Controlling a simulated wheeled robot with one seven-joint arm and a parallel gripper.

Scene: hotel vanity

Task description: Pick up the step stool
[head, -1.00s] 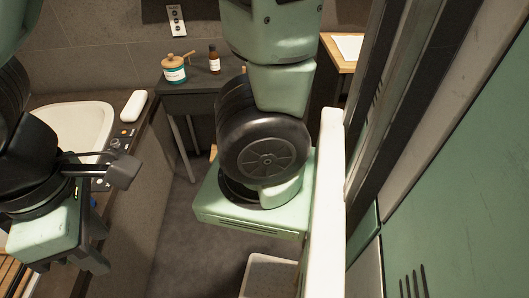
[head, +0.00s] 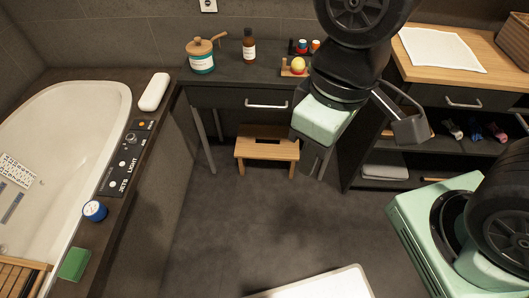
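The step stool (head: 267,149) is a small light-wood stool with a slot in its top. It stands upright on the floor under the dark vanity table. My gripper (head: 311,139) hangs from the arm above and to the right of the stool in the picture, in front of the vanity. Its pale green body shows, but its fingertips are small and dark against the vanity, so their opening is unclear. Nothing shows held in it. The stool appears apart from the gripper.
The vanity (head: 230,97) carries a teal pot (head: 201,62), a brown bottle (head: 249,46) and a yellow ball (head: 298,65). A bathtub (head: 120,97) is at left, an open shelf unit (head: 375,183) at right. Grey floor is clear before the stool; a white-topped object (head: 325,285) is at the bottom.

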